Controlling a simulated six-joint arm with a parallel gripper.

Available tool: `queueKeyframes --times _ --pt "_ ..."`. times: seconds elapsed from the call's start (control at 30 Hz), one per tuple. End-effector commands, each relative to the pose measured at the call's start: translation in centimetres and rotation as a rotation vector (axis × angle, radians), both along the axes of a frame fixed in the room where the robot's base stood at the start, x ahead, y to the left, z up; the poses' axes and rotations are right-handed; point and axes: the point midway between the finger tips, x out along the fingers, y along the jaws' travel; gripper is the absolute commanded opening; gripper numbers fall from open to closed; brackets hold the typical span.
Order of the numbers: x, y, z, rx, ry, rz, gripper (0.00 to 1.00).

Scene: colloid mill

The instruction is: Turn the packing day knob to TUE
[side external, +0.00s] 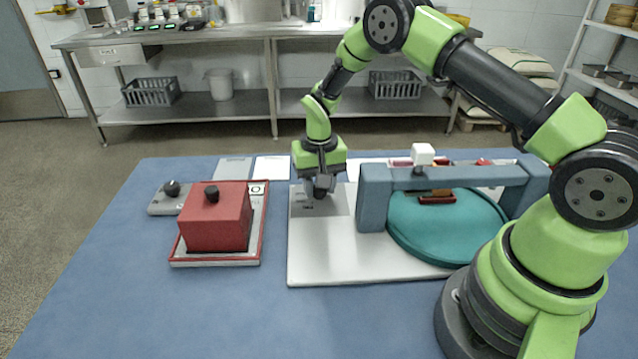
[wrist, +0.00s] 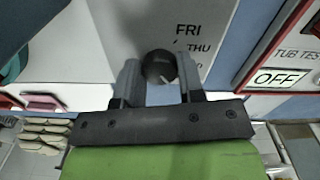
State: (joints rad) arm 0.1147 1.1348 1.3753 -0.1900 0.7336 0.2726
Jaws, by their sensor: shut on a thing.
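The packing day knob (wrist: 158,66) is round and black, with a small pale mark on its face. It sits on a grey dial plate (wrist: 120,20), where FRI and THU are readable; a TUE label is not readable. My gripper (wrist: 159,80) is shut on the knob, one finger on each side. In the side external view my gripper (side external: 320,188) points down at the grey dial plate (side external: 340,203) on a white board (side external: 335,262). The knob is largely hidden there by the fingers.
A blue-grey bridge (side external: 373,200) over a teal disc (side external: 440,240) stands close to the right of my gripper. A red block (side external: 218,222) with a black knob is to the left, on a red-rimmed panel (wrist: 285,50) with an OFF label. A small grey knob box (side external: 160,206) stands farther left.

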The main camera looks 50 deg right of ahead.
Motion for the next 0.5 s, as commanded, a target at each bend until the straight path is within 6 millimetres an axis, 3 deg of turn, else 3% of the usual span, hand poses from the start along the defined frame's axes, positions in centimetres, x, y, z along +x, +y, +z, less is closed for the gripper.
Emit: queueKeyframes --times 0.43,0.47,0.5 --pt "0.01 -0.01 0.1 0.0 0.0 0.009 0.12" --pt "0.01 -0.01 0.1 0.0 0.0 0.009 0.4" --pt "0.01 -0.01 0.09 0.0 0.0 0.009 0.49"
